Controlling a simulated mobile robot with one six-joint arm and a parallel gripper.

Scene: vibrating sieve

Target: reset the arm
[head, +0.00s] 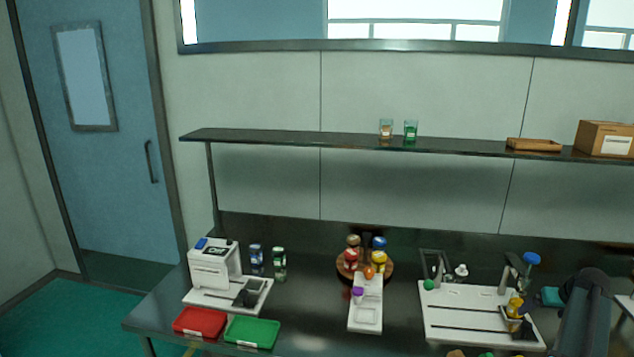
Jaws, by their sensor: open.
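I cannot make out my gripper in the head view. A large dark rounded shape at the lower right edge may be part of my arm, but I cannot tell. The dark workbench (310,300) runs along the wall. On it stand a white machine (214,265) at the left, a narrow white stand (366,316) in the middle and a wide white base plate (470,307) with dark rails at the right.
A red tray (200,322) and a green tray (251,332) lie at the front left. Small bottles (279,263) stand behind them. A round wooden holder (346,270) carries several colored jars. A shelf (280,138) above holds two glasses, a wooden tray and a box.

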